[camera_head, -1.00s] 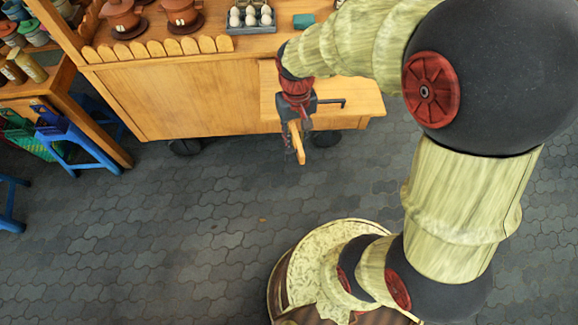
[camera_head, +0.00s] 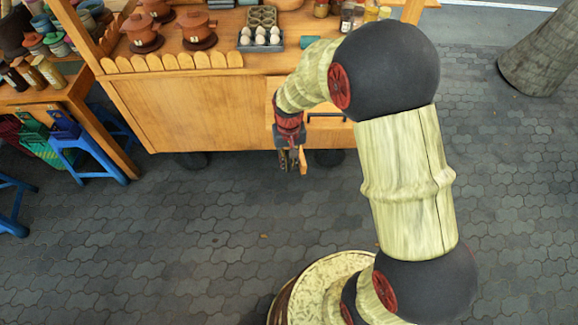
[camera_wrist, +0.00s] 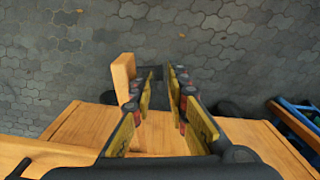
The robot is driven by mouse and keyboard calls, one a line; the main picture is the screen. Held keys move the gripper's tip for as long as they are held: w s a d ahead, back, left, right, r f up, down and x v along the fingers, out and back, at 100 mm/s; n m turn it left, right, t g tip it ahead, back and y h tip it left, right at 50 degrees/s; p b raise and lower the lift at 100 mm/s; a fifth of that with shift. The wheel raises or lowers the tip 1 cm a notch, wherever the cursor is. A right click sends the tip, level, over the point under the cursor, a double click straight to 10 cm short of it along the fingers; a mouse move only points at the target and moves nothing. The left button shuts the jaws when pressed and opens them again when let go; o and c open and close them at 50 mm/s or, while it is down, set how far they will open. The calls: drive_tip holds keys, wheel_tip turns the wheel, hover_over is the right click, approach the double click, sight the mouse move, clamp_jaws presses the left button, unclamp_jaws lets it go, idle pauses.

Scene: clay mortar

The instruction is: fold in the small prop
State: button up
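The small prop (camera_head: 303,161) is a short wooden bar sticking out from below the cart's wooden side flap (camera_head: 335,136). In the wrist view the small prop (camera_wrist: 123,76) stands left of centre, with my left finger partly covering it. My gripper (camera_head: 289,160) hangs at the flap's left side, close on the left of the prop in the head view. In the wrist view my gripper (camera_wrist: 162,88) is open, with bare space between its yellow-padded fingers. The prop is outside the fingers, beside the left one; whether they touch I cannot tell.
The wooden cart (camera_head: 185,112) carries pots and an egg tray (camera_head: 262,40). A black bar-like handle (camera_head: 325,115) is on the flap. A blue stool (camera_head: 85,150) stands left, a tree trunk (camera_head: 548,55) far right. The paved floor (camera_head: 180,230) in front is clear.

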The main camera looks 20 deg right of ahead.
drive_tip(key=shift+f, duration=0.8)
drive_tip(key=c, duration=0.4)
clamp_jaws()
